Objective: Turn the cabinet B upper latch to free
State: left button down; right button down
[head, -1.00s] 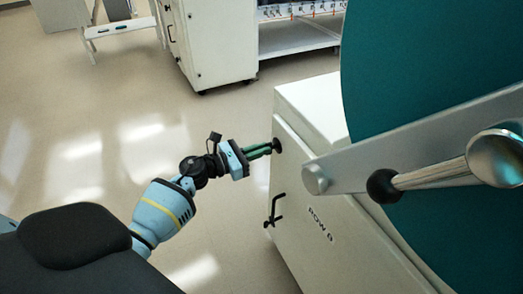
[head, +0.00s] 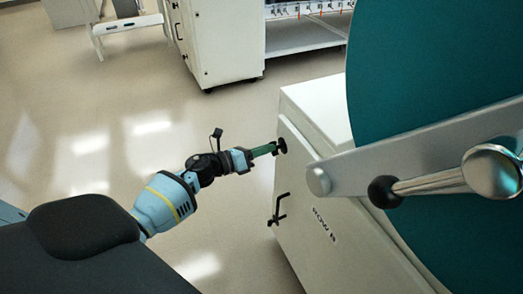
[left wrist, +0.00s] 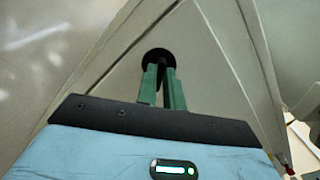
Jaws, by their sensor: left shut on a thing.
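The upper latch (head: 282,146) is a black round piece high on the front face of the white cabinet (head: 318,232) marked ROW B. My left gripper (head: 275,149) reaches it from the left, its green fingers shut on the latch. In the left wrist view, the latch's black disc (left wrist: 159,55) lies beyond the fingertips (left wrist: 163,72), and a dark bar shows between them. The fingers hide part of the latch. My right gripper is not in view.
A black handle (head: 278,210) sits lower on the same face. A large teal disc (head: 430,75) and a metal lever with a black knob (head: 383,192) stand close on the right. Another white cabinet (head: 222,45) and a white stand (head: 127,25) are behind. The floor at left is clear.

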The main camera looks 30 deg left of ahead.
pick_arm(q)
jog(key=shift+w+d+f+n+p, duration=0.15)
jog(key=shift+n+p, duration=0.55)
jog(key=shift+n, duration=1.95)
jog(key=shift+d+f+n+p, duration=0.1)
jog(key=shift+n+p, duration=0.55)
jog(key=shift+n, duration=2)
jog(key=shift+d, duration=0.1)
jog(key=c, duration=1.6)
grip_release()
jog(key=shift+c, duration=0.2)
jog(key=shift+o, duration=0.6)
jog(key=shift+a, duration=0.2)
